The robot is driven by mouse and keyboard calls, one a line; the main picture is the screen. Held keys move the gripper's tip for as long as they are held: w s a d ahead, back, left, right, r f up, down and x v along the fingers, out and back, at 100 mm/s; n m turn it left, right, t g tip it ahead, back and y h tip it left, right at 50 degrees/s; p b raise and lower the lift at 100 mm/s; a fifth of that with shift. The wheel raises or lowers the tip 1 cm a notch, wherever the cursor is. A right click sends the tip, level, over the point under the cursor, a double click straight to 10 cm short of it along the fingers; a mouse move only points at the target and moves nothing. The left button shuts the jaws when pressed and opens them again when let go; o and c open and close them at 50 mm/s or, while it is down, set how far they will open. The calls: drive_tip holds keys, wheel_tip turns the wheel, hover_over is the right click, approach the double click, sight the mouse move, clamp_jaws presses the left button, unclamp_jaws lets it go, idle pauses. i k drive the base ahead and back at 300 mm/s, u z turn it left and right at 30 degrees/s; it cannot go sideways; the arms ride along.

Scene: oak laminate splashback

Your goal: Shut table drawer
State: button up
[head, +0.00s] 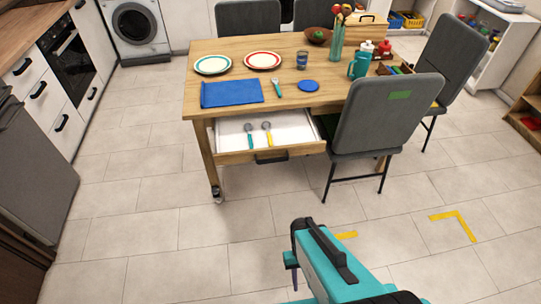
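The table drawer (285,151) is pulled out from the front of the wooden table (350,99). Its front panel carries a dark handle (271,157). Inside the white drawer lie two spoons, one with a green handle (249,134) and one with a yellow handle (268,132). My teal arm reaches in from the bottom of the head view, well in front of the drawer and apart from it. My gripper's dark end (290,262) shows only in part, and its fingers are too hidden to judge.
A grey chair (388,115) stands against the table just right of the drawer. The tabletop holds plates (213,65), a blue mat (231,92), a fork (275,87) and a teal mug (358,67). Clear tiled floor (150,230) lies before the table. Kitchen cabinets (45,95) line the left.

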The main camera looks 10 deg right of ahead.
sight(294, 132)
drive_tip(key=u, duration=0.1)
drive_tip(key=i, duration=1)
drive_tip(key=u, duration=0.15)
drive_tip(key=k, duration=0.95)
drive_tip(key=u, duration=0.7)
drive_tip(key=k, duration=0.45)
drive_tip(key=u, duration=0.4)
drive_tip(key=i, duration=1)
